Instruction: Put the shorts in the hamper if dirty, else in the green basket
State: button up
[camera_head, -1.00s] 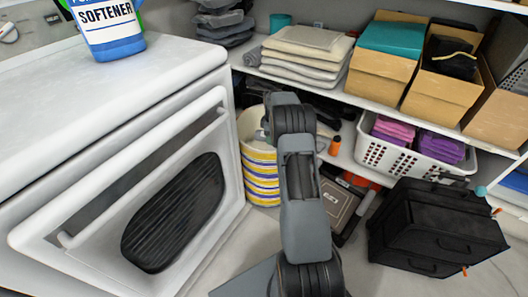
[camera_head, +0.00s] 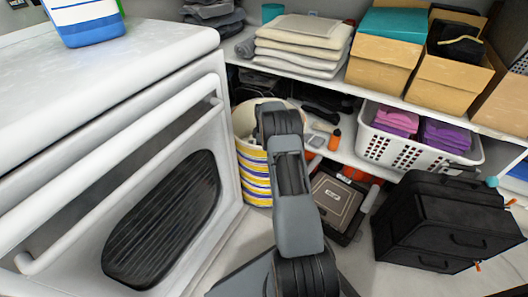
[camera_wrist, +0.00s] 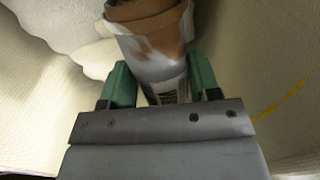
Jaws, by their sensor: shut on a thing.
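The striped hamper (camera_head: 256,183), white with yellow and blue bands and a cream inside, stands on the floor beside the white machine. My arm reaches over its rim in the head view, and my gripper itself is hidden there. In the wrist view my gripper (camera_wrist: 162,92), with green fingers, is shut on a brown-and-white item (camera_wrist: 158,62). It looks like a rolled or tubular shape with brown patches; I cannot tell surely that it is the shorts. Cream walls surround the gripper, like the hamper's inside. I see no green basket.
A white machine (camera_head: 75,165) fills the left side, with a softener bottle (camera_head: 88,22) on top. Shelves hold folded towels (camera_head: 298,48), cardboard boxes (camera_head: 383,65) and a white basket (camera_head: 388,150) of pink and purple cloth. A black case (camera_head: 445,222) stands at the right.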

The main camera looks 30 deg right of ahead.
jog(key=shift+f+b, duration=0.35)
jog(key=shift+f, duration=1.05)
jog(key=shift+f+b, duration=0.4)
jog(key=shift+f, duration=0.25)
jog(key=o, duration=1)
jog(key=shift+r, duration=0.1)
notch_tip(320, 180, up, 13)
jog(key=p, duration=0.5)
jog(key=shift+p, duration=0.3)
jog(key=shift+r, duration=0.15)
